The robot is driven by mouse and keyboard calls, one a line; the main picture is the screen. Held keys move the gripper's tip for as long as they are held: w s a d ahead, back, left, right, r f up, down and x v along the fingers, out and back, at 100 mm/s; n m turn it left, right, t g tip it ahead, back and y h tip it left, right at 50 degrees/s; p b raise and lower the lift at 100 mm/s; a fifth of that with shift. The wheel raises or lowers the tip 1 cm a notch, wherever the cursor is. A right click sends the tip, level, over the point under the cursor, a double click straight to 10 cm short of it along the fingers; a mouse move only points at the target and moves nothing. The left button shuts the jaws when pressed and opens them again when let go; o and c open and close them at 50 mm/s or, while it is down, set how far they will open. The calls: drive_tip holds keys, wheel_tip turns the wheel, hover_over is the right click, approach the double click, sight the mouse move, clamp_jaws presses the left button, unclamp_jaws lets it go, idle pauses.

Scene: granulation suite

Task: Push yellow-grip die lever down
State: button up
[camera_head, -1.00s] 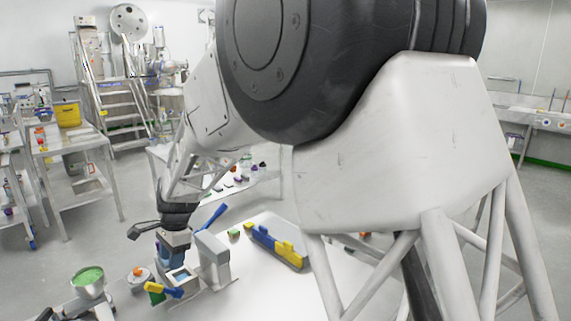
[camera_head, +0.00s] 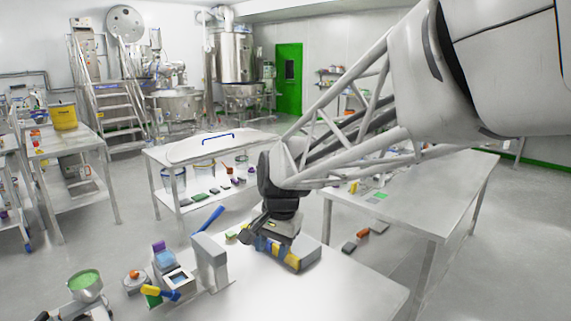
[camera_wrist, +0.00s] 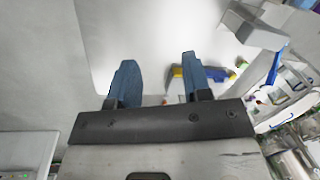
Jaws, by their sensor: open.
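In the head view a lever with yellow and blue parts (camera_head: 164,292) sits low at the front of a small press with a grey upright (camera_head: 211,262). I cannot tell for sure that its yellow part is the grip. A blue lever (camera_head: 207,218) slants up behind the upright. My gripper (camera_wrist: 158,62) is open, with nothing seen between its blue-grey fingers. In the head view my wrist is right of the press, above a blue-and-yellow block, clear of the low lever. In the wrist view the upright (camera_wrist: 252,28) and blue lever (camera_wrist: 275,66) are at upper right.
The blue-and-yellow block (camera_head: 287,257) lies on the white table (camera_head: 330,289), partly hidden by my gripper. A bowl of green material (camera_head: 86,282) and a round pot with an orange top (camera_head: 135,282) stand left of the press. The table's right part is clear.

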drive_tip(key=s+d+n+t+h, duration=0.2)
drive_tip(key=s+d+n, duration=0.2)
drive_tip(key=s+d, duration=1.7)
drive_tip(key=shift+s+d+f, duration=0.15)
drive_tip(key=shift+s+f, duration=0.2)
drive_tip(key=shift+s, duration=0.4)
